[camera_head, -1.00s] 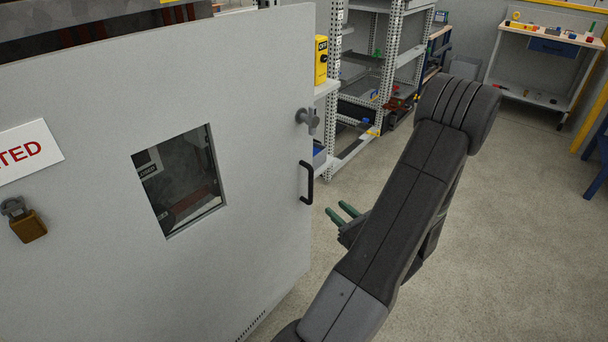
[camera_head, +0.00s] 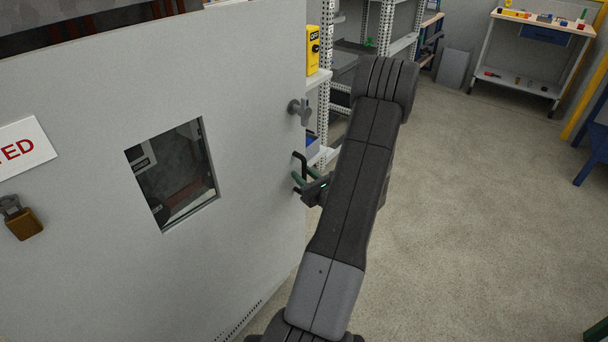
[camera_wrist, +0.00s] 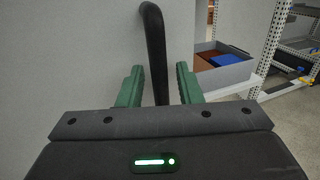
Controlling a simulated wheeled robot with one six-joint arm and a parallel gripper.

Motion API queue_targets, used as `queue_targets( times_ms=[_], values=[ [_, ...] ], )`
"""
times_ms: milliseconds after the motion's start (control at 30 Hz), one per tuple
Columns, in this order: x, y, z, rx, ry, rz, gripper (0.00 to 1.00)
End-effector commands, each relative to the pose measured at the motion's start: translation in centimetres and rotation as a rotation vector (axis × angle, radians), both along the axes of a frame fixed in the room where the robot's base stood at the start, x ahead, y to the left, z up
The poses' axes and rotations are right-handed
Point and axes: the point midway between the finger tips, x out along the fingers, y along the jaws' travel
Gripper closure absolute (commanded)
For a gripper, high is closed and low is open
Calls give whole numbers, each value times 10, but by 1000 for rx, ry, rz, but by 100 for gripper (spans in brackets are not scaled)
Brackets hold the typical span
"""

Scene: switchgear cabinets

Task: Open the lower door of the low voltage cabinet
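The grey cabinet door (camera_head: 80,120) fills the left of the head view, with a dark window in it. Its black bar handle (camera_head: 301,165) is near the door's right edge, below a grey turn latch (camera_head: 300,112). My gripper (camera_head: 300,184) is at the handle, partly hidden by my arm. In the wrist view the black handle (camera_wrist: 154,50) stands between the two green fingers of my gripper (camera_wrist: 157,85). The fingers are apart, with a gap on each side of the handle. The handle's lower end is hidden behind the gripper body.
A padlock (camera_head: 22,218) and a sign (camera_head: 22,150) hang on the door's left. A shelf rack (camera_head: 385,35) with a yellow box (camera_head: 313,50) stands behind the door edge. A workbench (camera_head: 540,45) is at the back right. The floor (camera_head: 460,220) on the right is clear.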

Motion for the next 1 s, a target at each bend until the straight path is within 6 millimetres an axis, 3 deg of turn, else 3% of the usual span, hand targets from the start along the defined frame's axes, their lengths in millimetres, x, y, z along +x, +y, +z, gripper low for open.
queue_targets(
  times_ms=[300,467,767,1000],
  values=[
    [2,1,0,0,0,-1,70],
    [2,1,0,0,0,-1,100],
    [-1,-2,-1,0,1,-6,100],
    [-25,-26,-3,1,3,-55,100]
  ],
)
